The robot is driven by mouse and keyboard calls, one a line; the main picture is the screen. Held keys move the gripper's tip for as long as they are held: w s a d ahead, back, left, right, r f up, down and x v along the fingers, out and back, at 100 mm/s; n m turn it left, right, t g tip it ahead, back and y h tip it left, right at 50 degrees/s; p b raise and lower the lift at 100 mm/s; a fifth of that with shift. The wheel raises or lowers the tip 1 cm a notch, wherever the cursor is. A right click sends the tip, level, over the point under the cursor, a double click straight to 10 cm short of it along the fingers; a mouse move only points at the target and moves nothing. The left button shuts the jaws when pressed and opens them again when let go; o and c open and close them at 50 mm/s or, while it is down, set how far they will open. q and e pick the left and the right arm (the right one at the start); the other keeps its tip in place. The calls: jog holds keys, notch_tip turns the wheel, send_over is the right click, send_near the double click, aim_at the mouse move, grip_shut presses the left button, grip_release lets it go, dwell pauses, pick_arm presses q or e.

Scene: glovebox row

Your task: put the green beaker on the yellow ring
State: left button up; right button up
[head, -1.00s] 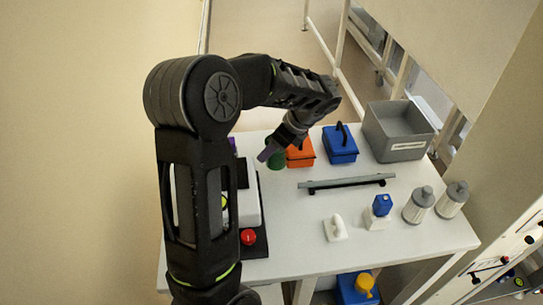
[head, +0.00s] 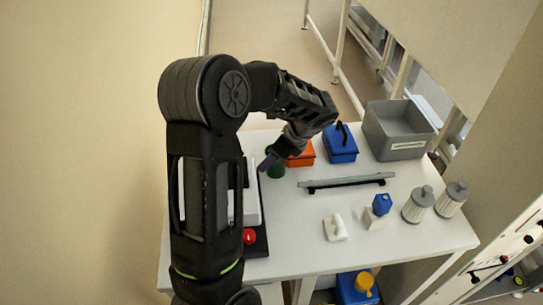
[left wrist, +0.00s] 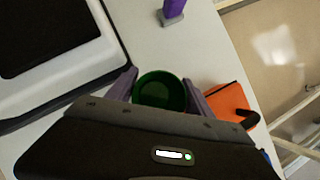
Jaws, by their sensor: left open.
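The green beaker (head: 276,170) stands on the white table beside the orange box, partly hidden by my left gripper (head: 268,163). In the left wrist view I look down into the open top of the green beaker (left wrist: 161,91). The purple fingers of my left gripper (left wrist: 161,96) are open, one on each side of the beaker. I cannot tell whether they touch it. I cannot make out the yellow ring in either view. My right gripper is not in view.
An orange box (head: 301,155), a blue box (head: 340,146) and a grey bin (head: 399,128) stand behind and to the right. A grey bar (head: 347,181) lies mid-table. A purple item (left wrist: 173,9) stands near the beaker. A red button (head: 249,236) is at the front left.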

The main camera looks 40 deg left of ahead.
pick_arm(q)
jog(key=shift+r, duration=0.2)
jog(key=v, duration=1.2)
jog(key=shift+b, duration=0.4)
jog(key=shift+o, duration=0.4)
jog(key=shift+f, duration=0.1)
